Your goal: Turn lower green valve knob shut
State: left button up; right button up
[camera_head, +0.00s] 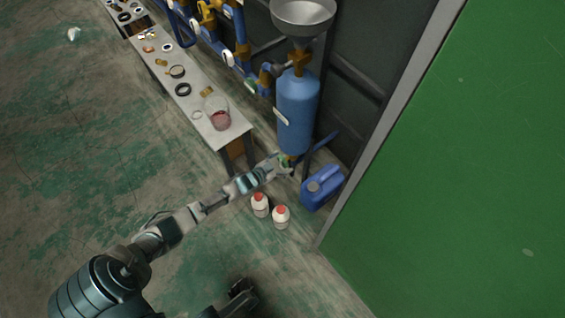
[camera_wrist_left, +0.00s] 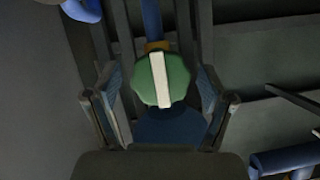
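The lower green valve knob (camera_wrist_left: 165,80), round with a white bar across it, faces the left wrist camera. The bar stands nearly upright, slightly tilted. In the head view the knob (camera_head: 284,160) is a small green patch under the blue tank (camera_head: 297,112), partly hidden by my gripper. My left gripper (camera_head: 282,165) reaches it from the lower left. In the wrist view its fingers (camera_wrist_left: 160,100) stand apart on both sides of the knob, with gaps visible. A dark part of mine at the bottom of the head view may be my right gripper; its fingers cannot be made out.
A metal funnel (camera_head: 303,14) sits above the tank. A blue jug (camera_head: 322,187) and two white bottles with red caps (camera_head: 260,204) (camera_head: 281,216) stand on the floor near my left forearm. A bench (camera_head: 205,128) with small parts is at left. A green panel (camera_head: 470,180) fills the right.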

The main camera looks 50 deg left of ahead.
pick_arm(q)
jog(key=shift+a, duration=0.1)
jog(key=c, duration=0.9)
